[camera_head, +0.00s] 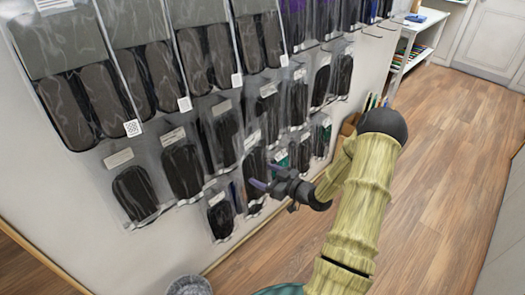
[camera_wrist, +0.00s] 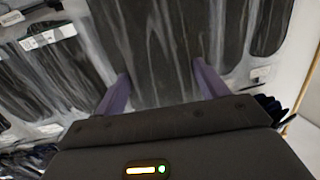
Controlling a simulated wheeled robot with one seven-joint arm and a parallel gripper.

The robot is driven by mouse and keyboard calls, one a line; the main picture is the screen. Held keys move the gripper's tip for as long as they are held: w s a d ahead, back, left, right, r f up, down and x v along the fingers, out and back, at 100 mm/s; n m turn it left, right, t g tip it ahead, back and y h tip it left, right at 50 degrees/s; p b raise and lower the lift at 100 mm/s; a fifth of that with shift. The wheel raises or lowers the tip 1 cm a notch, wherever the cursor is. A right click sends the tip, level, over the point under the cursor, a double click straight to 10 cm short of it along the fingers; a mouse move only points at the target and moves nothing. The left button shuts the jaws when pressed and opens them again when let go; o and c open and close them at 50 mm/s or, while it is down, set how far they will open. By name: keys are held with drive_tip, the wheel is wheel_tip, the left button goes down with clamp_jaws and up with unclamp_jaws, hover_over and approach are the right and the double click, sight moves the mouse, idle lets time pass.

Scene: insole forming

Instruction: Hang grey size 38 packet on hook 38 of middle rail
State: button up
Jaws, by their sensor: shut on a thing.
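My gripper (camera_head: 262,184) is at the lower part of the wall display, near the lower row of hanging packets. In the wrist view its two purple fingers (camera_wrist: 163,88) stand on either side of a clear packet with a dark grey insole (camera_wrist: 160,45), and the gripper is shut on it. This packet's label and top are out of the wrist view, so I cannot read its size. In the head view I cannot clearly separate it from the packets behind. The rails' hooks and numbers are too small or hidden to tell.
Large grey packets (camera_head: 93,90) hang in the upper row. Smaller dark packets (camera_head: 182,168) with white labels hang below, close together. A neighbouring packet (camera_wrist: 65,60) is left of my fingers. A white shelf (camera_head: 412,50) stands at the back right. The wooden floor (camera_head: 450,130) is clear.

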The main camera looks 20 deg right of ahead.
drive_tip(key=s+a+f+m+h, duration=0.1)
drive_tip(key=a+f+h, duration=0.1)
drive_tip(key=f, duration=0.2)
drive_tip(key=s+a+f+m+t+h, duration=0.1)
drive_tip(key=s+a+f+m+h, duration=0.1)
drive_tip(key=f, duration=0.3)
drive_tip(key=s+a+f+m+t+h, duration=0.1)
drive_tip(key=s+a+f+m+h, duration=0.1)
drive_tip(key=f+h, duration=0.1)
drive_tip(key=shift+a+f, duration=0.1)
drive_tip(key=shift+f, duration=0.8)
drive_tip(key=shift+s+a+f+m+h, duration=0.2)
drive_tip(key=shift+s+f+m+h, duration=0.05)
drive_tip(key=shift+f+m+h, duration=0.1)
